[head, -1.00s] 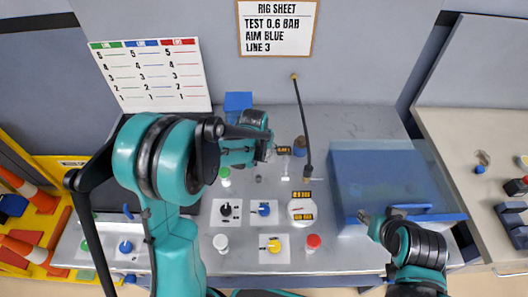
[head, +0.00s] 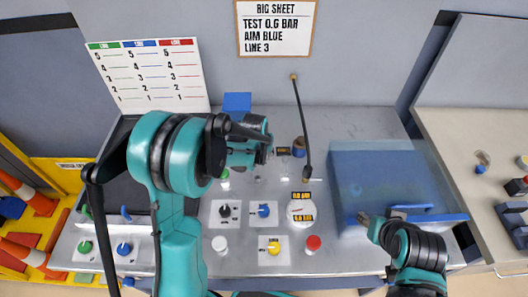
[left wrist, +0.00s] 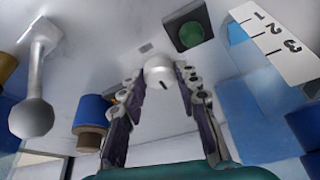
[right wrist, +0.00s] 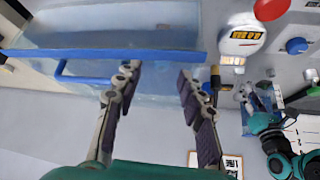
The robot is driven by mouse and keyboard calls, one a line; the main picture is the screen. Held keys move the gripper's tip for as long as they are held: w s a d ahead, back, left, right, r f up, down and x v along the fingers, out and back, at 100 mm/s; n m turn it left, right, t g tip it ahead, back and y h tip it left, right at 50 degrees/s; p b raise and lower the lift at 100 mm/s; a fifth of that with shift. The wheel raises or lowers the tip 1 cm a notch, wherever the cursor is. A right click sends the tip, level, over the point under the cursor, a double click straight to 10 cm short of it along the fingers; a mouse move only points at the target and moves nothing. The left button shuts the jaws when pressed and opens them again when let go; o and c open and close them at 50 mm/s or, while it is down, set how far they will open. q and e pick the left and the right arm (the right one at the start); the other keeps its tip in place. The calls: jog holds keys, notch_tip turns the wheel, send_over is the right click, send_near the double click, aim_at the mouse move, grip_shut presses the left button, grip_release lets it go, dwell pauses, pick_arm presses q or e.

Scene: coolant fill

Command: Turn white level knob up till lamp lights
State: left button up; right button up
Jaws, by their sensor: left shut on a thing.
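In the left wrist view the white level knob (left wrist: 158,72), with a dark mark on its face, sits between the fingertips of my left gripper (left wrist: 157,80). The fingers are shut on its sides. A dark green round lamp (left wrist: 190,35) in a square dark frame is just beyond it; it does not look bright. In the head view my left gripper (head: 268,150) reaches over the back of the bench, and my arm hides the knob. My right gripper (right wrist: 158,75) is open and empty, close to the blue handle (right wrist: 75,76) of the clear tank.
The clear blue tank (head: 385,165) fills the bench's right side. A round gauge (head: 302,212) and black, blue and yellow knobs stand at the front. A thin dark rod (head: 301,125) rises behind. A numbered scale (left wrist: 275,42) lies near the lamp in the left wrist view.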

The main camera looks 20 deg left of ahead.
pick_arm(q)
jog(key=shift+a+m+h+b, duration=0.1)
jog(key=shift+m+h+b, duration=0.35)
jog(key=shift+m, duration=0.85)
jog(key=shift+a+m+h, duration=0.1)
jog(key=shift+m+h, duration=0.55)
jog(key=shift+m, duration=0.85)
jog(key=o, duration=1.2)
jog(key=shift+c, duration=0.2)
